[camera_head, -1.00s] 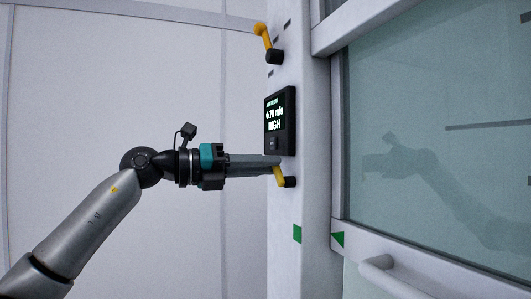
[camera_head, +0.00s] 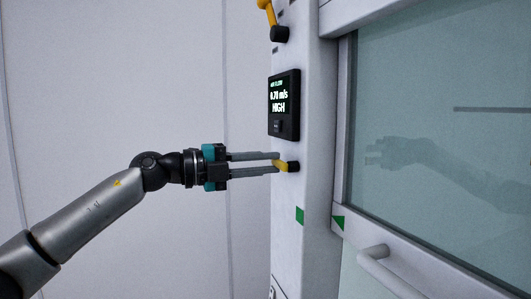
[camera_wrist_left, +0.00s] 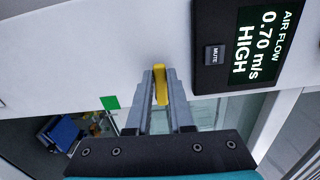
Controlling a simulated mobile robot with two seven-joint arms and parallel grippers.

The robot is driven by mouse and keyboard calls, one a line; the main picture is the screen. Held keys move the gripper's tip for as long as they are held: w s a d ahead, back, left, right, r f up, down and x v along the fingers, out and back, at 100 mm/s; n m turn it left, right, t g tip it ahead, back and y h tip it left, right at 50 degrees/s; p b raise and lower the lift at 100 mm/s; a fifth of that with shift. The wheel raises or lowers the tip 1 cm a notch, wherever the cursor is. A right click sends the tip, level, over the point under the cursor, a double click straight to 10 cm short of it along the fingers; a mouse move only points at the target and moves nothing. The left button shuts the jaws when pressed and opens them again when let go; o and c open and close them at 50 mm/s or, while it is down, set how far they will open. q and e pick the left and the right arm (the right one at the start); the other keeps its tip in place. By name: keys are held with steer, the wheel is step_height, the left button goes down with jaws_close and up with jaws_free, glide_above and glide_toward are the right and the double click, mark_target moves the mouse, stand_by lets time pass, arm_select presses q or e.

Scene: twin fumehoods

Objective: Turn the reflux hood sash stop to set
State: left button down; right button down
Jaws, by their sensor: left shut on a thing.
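The lower yellow lever (camera_head: 281,165) points left and slightly up from its black hub (camera_head: 293,167) on the white hood post, below the air flow display. My left gripper (camera_head: 275,162) comes in level from the left and is shut on this lever, with one finger above it and one below. In the left wrist view the yellow lever (camera_wrist_left: 161,86) sits between the two grey fingertips (camera_wrist_left: 161,74). The fingers hide part of the lever. The lettering beside it cannot be read. My right gripper is in neither view.
The display (camera_head: 284,105) reads 0.70 m/s HIGH. A second yellow lever (camera_head: 266,13) with a black hub is above it. The glass sash (camera_head: 430,140) and its white handle (camera_head: 385,268) are to the right. Green marks (camera_head: 299,215) are below the lower lever. Free room lies left.

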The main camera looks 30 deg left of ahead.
arm_select(q)
steer(key=shift+f+n, duration=0.2)
steer(key=shift+n, duration=0.1)
stand_by(0.4)
steer(key=c, duration=0.8)
jaws_free()
steer(key=shift+s+a, duration=0.1)
steer(key=b+v, duration=1.2)
steer(key=v, duration=0.3)
